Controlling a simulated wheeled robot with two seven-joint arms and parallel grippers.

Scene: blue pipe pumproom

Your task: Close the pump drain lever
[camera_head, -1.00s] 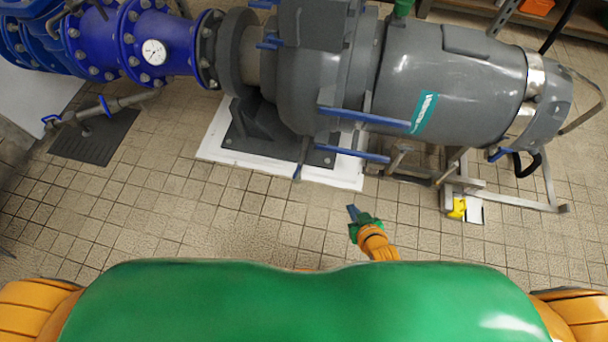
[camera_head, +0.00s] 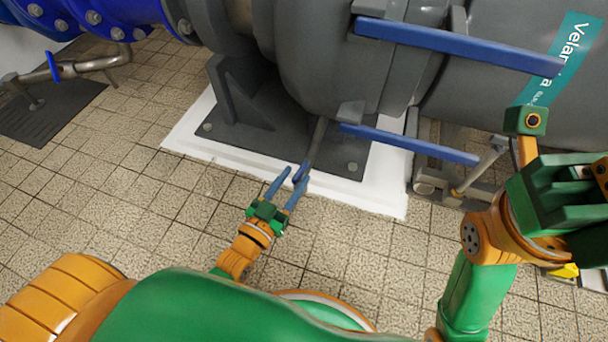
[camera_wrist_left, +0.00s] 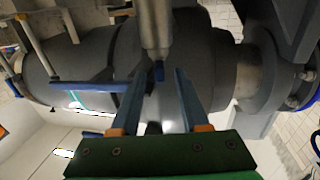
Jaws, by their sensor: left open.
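The grey pump (camera_head: 345,60) stands on a white plinth (camera_head: 390,205). Two long blue bars, an upper one (camera_head: 460,45) and a lower one (camera_head: 410,145), stick out to the right above the drain pipe. Tiled floor (camera_head: 130,200) lies clear at the left.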

